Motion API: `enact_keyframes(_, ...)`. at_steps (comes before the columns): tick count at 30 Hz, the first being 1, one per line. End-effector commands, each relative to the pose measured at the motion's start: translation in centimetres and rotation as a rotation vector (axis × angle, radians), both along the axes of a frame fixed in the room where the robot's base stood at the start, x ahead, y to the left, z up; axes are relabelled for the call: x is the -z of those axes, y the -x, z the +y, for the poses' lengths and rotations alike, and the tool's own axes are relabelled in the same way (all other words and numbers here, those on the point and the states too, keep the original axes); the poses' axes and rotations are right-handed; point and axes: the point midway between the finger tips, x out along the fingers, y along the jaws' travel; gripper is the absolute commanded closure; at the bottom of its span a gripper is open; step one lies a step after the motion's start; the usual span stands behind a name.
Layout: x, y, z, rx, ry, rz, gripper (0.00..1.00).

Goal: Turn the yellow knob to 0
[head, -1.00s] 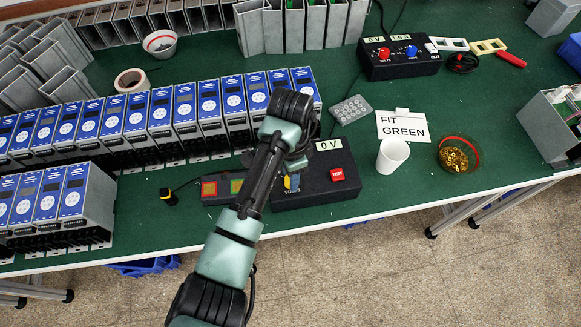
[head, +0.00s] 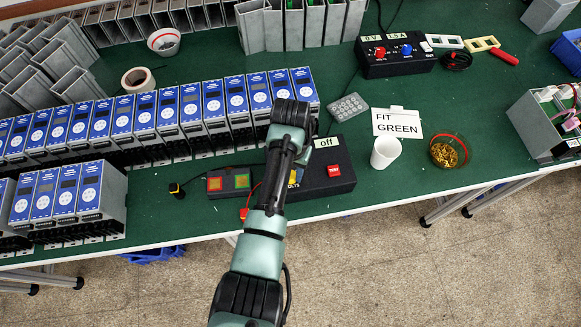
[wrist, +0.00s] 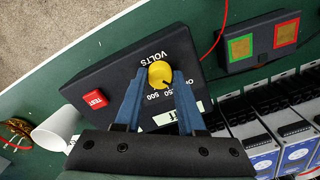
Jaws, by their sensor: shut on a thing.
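The yellow knob (wrist: 160,73) sits on a black box (wrist: 125,75) marked VOLTS, with 500 and a partly covered number on its scale. A dark pointer mark shows on its near side in the wrist view; the exact setting is hard to read. My gripper (wrist: 159,78) is shut on the knob, one blue finger on each side. In the head view my arm hides most of the knob and fingers. The box's display (head: 328,142) reads "off".
A red TEST button (head: 334,171) is on the same box. A red and green panel (head: 228,183) lies to the left, with a red lead between. A white cup (head: 385,152) and a bowl of brass parts (head: 449,152) stand right. Blue-fronted units (head: 168,122) line up behind.

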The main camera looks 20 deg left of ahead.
Motion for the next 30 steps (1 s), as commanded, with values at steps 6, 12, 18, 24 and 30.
enact_keyframes(6,-0.10,-0.02,-0.04,-0.083,0.000,0.000,1.00)
enact_keyframes(12,-0.07,-0.05,-0.02,-0.114,0.000,-0.002,1.00)
enact_keyframes(18,-0.06,-0.07,0.00,-0.120,0.000,-0.002,1.00)
enact_keyframes(24,-0.07,-0.08,0.02,-0.120,0.000,-0.003,1.00)
enact_keyframes(30,-0.06,-0.07,0.01,-0.118,0.000,-0.002,0.31)
